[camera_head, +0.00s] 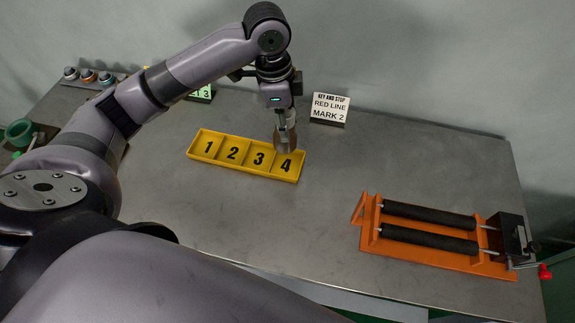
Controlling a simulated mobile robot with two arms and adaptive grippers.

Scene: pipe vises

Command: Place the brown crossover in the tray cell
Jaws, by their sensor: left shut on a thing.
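My left gripper (286,122) reaches down over the right end of the yellow tray. It is shut on the brown crossover (286,142), which shows as a small brown-grey piece between and below the fingers. The crossover is at the back of cell 4; I cannot tell whether it touches the tray. The yellow tray (245,173) lies on the table with cells numbered 1 to 4, and cells 1, 2 and 3 look empty. My right gripper is not in view.
An orange roller stand (440,257) with two black rollers is at the right. A green vise (20,132) is at the far left. The grey table (400,160) is clear between tray and rollers.

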